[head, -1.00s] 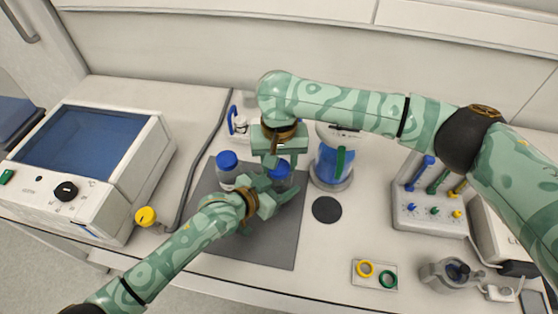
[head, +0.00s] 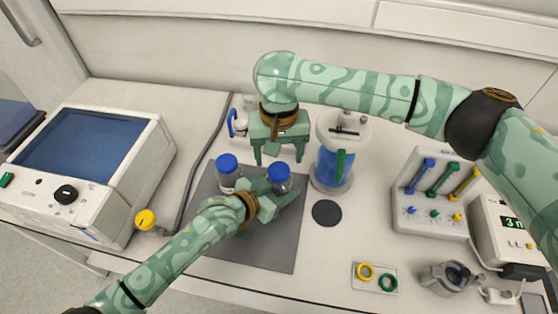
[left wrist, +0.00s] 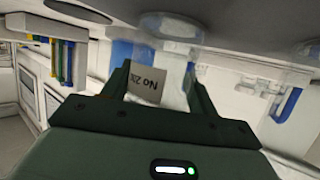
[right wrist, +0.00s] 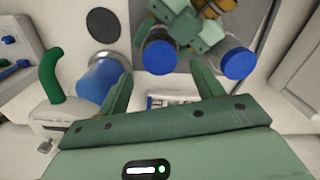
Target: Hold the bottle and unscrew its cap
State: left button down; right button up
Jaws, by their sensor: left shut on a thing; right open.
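A bottle with a blue cap (head: 279,171) stands upright over the grey mat (head: 275,240). My left gripper (head: 281,192) is shut around its body. In the left wrist view, a printed label (left wrist: 146,84) shows between the fingers. The blue cap sits on this bottle and also shows in the right wrist view (right wrist: 160,57). My right gripper (head: 279,158) is open and empty, above and behind the cap, fingers pointing down and apart from it. A second bottle with a blue cap (head: 227,163) stands to the left on the mat; its cap shows in the right wrist view (right wrist: 237,63).
A vessel with blue contents and a green handle (head: 333,160) stands close to the right. A dark disc (head: 326,212) lies in front of it. A device with a dark blue window (head: 85,140) is at left. A lever box (head: 430,215) and a ring plate (head: 375,277) are at right.

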aim_at(279, 170)
jog(key=shift+r, duration=0.25)
jog(key=shift+c, duration=0.5)
notch_tip(279, 170, up, 2)
jog(key=m, duration=0.3)
jog(key=shift+r, duration=0.2)
notch_tip(279, 170, down, 7)
jog(key=shift+f, duration=0.1)
jog(key=c, duration=1)
jog(key=n, duration=0.3)
jog(key=o, duration=1.1)
